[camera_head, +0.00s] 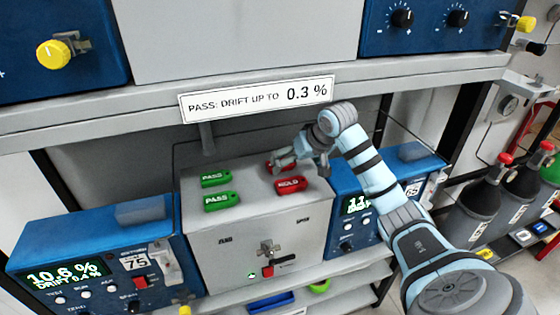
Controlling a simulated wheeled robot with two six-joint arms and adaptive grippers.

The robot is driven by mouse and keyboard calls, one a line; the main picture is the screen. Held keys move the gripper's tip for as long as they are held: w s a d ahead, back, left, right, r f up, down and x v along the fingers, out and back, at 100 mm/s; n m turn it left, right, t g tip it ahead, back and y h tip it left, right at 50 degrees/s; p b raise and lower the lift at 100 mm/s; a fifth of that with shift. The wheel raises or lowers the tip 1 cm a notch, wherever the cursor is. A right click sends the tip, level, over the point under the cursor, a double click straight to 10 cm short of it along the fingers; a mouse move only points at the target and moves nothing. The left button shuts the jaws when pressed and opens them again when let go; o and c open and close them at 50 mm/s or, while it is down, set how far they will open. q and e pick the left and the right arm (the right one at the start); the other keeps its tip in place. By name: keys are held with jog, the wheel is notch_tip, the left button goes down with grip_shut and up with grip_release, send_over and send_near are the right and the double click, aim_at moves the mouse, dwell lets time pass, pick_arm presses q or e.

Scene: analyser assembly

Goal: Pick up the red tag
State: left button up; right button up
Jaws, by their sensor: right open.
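A red tag marked HOLD (290,185) lies on top of the grey box (240,214). A second red tag (276,165) lies just behind it, partly hidden by my right gripper. Two green PASS tags (217,201) lie on the left of the same top. My right gripper (284,160) is open over the second red tag, its fingers pointing left and down. I cannot tell whether the fingers touch that tag. My left gripper is not in view.
A blue analyser (100,258) reading 10.6 % stands left of the box, and another (348,207) stands right, partly behind my arm. A shelf with a sign (256,98) reading "PASS: DRIFT UP TO 0.3 %" overhangs the back. Gas cylinders (480,205) stand at right.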

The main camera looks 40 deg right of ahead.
jog(key=w, duration=0.3)
jog(key=shift+w+f, duration=0.1)
jog(key=shift+w, duration=0.1)
jog(key=x, duration=0.3)
jog(key=shift+w+a+p, duration=0.1)
jog(key=shift+w+p, duration=0.2)
jog(key=shift+p, duration=0.1)
jog(key=shift+s, duration=0.1)
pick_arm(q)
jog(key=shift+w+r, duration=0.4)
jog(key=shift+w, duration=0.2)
pick_arm(e)
jog(key=c, duration=1.2)
